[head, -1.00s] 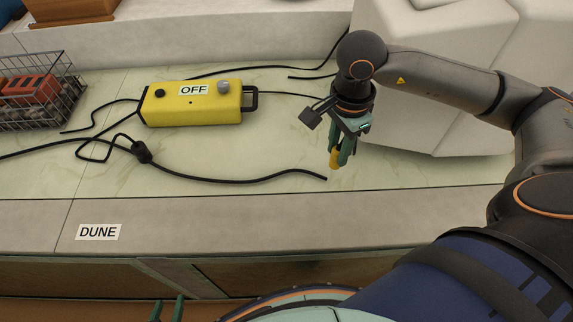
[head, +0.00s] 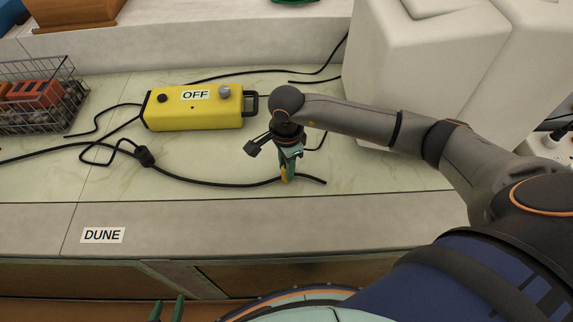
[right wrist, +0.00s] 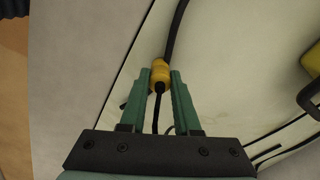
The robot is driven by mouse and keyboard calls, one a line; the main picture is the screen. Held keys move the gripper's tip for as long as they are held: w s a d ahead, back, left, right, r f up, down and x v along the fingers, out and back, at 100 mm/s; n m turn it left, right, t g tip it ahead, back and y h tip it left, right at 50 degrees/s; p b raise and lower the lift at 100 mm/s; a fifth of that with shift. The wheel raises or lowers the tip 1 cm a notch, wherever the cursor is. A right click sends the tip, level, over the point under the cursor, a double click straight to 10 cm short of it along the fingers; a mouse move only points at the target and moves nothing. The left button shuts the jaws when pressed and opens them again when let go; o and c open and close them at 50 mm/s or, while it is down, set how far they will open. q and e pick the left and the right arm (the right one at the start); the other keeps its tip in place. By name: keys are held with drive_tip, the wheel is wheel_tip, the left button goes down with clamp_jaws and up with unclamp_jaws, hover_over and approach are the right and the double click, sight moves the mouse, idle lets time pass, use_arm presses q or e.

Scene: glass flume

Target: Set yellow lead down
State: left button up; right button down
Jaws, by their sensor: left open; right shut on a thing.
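The yellow lead is a yellow plug (head: 286,174) with black cable at it, seen between the green fingers of my right gripper (head: 288,170). In the right wrist view the plug (right wrist: 160,74) sits between the two fingertips, with black cable above and below it. My right gripper points down just over the pale counter (head: 225,165), in front of the yellow box. A black cable on the counter runs behind or under the plug; I cannot tell whether the plug touches it or the counter. My left gripper (head: 167,310) shows only its green fingertips at the bottom edge, apart and empty.
A yellow box (head: 195,110) labelled OFF stands behind, with several black cables around it. A wire basket (head: 45,105) of orange things is at the left. White blocks (head: 440,60) stand at the right. The counter's front ledge (head: 180,225) bears a DUNE label (head: 102,235).

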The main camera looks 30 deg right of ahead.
drive_tip(key=shift+f, duration=0.1)
drive_tip(key=shift+f, duration=0.15)
drive_tip(key=c, duration=0.6)
unclamp_jaws()
wheel_tip(320, 180, up, 12)
drive_tip(key=shift+r+b, duration=0.2)
drive_tip(key=shift+b, duration=0.2)
